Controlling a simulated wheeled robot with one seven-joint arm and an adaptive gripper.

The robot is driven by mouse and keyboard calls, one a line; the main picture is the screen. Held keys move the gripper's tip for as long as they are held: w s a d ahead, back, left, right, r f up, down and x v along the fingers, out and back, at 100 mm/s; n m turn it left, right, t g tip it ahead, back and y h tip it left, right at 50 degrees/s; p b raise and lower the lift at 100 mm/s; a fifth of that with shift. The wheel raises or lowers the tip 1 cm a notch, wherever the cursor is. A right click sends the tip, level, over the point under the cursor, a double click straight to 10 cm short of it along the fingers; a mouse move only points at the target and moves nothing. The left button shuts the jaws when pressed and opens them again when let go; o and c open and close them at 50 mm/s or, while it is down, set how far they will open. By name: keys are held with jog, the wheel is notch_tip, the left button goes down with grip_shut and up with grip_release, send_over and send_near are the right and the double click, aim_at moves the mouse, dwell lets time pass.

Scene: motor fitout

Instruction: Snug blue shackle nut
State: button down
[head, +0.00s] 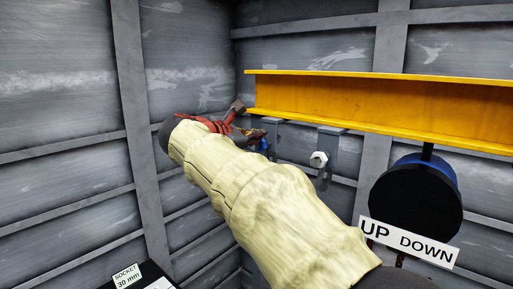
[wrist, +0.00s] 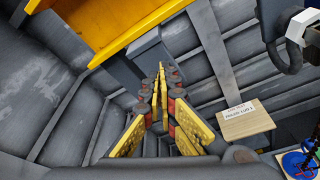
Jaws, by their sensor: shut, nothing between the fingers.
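My gripper (wrist: 160,78) is shut and empty in the wrist view, its yellow-padded fingers meeting near the middle. In the head view it shows past the end of my cream-sleeved arm, below the left end of the yellow beam. A small blue part (head: 264,145), probably the blue shackle nut, shows just right of the gripper, partly hidden; I cannot tell whether they touch. A second shackle with a pale hex nut (head: 318,159) hangs from a grey bracket (head: 328,138) to its right. A dark shackle with a pale nut (wrist: 299,25) shows at the wrist view's upper right.
The yellow beam (head: 380,103) runs overhead to the right. A black round body (head: 415,200) hangs below it, with an UP DOWN sign (head: 408,241) in front. Ribbed grey walls close in behind. A labelled board (wrist: 245,122) and a blue disc (wrist: 300,165) lie lower right.

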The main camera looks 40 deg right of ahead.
jog(key=shift+s+f, duration=0.2)
jog(key=shift+s+d+f+b, duration=0.15)
jog(key=shift+s+f+b, duration=0.15)
jog(key=shift+s, duration=0.2)
jog(key=shift+s+f, duration=0.2)
jog(key=shift+s, duration=0.05)
jog(key=shift+s+r, duration=0.1)
jog(key=shift+r, duration=0.05)
dwell(0.3)
jog(key=shift+s+r, duration=0.15)
jog(key=shift+s, duration=0.05)
jog(key=shift+s+a+b, duration=0.15)
jog(key=shift+a+b, duration=0.05)
jog(key=shift+a, duration=1.3)
jog(key=shift+s+a+b, duration=0.1)
jog(key=shift+a+b, duration=0.05)
jog(key=shift+a, duration=1.3)
